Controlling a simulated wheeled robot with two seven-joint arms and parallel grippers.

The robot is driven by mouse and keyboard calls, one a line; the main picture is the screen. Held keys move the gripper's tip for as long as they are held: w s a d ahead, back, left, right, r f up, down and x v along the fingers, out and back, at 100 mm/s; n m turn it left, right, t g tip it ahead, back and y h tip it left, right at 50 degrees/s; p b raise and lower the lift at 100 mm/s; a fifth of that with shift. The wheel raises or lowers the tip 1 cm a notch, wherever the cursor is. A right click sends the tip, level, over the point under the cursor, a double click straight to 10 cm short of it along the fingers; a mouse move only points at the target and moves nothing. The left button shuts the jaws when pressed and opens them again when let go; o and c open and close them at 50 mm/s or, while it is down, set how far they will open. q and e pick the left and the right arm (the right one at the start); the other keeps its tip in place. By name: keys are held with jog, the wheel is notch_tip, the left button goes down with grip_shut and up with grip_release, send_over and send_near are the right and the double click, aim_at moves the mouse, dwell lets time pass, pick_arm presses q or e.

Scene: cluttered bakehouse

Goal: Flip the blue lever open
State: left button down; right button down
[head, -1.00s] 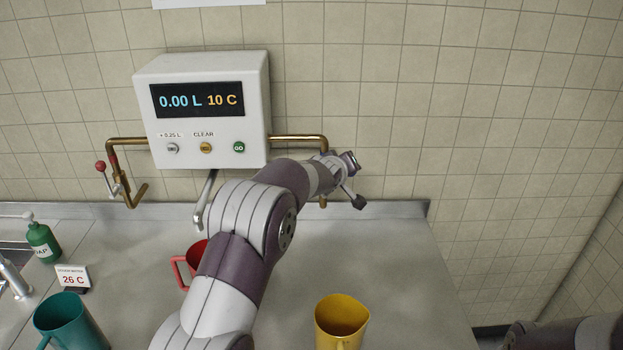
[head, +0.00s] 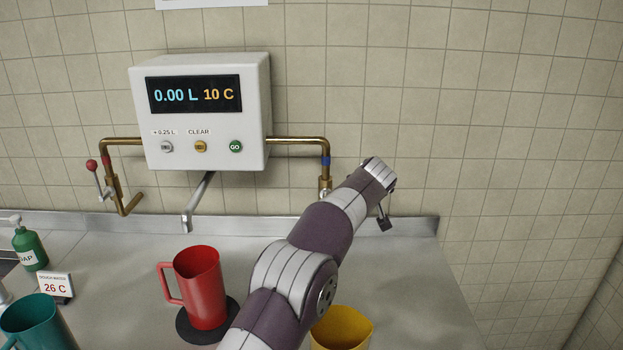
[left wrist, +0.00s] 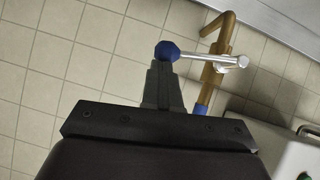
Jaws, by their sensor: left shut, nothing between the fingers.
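The blue lever (left wrist: 204,54) shows in the left wrist view as a silver rod with a blue ball knob, mounted on a brass pipe. The rod lies across the pipe, knob to the left. My left gripper (left wrist: 163,80) is shut and empty, its fingertips right at the blue knob; I cannot tell whether they touch. In the head view my left arm reaches up to the right of the control box, hiding most of the lever. The pipe (head: 298,139) there has a blue band. My right gripper is not in view.
The white control box (head: 252,110) reads 0.00 L and 10 C. A red-knobbed lever (head: 97,178) is on the left pipe. A red pitcher (head: 201,285) stands on a dark round pad below the spout (head: 194,210). A yellow pitcher (head: 343,330) is beside my arm; a teal one (head: 35,325) is left.

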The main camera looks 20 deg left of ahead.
pick_arm(q)
jog(key=shift+w+d+f+b, duration=0.1)
jog(key=shift+d+f+b, duration=0.15)
jog(key=shift+f+b, duration=0.35)
jog(key=shift+w+d+f+b, duration=0.1)
jog(key=shift+d+f+b, duration=0.25)
jog(key=shift+f, duration=0.3)
jog(key=shift+s+f, duration=0.1)
jog(key=shift+f, duration=0.05)
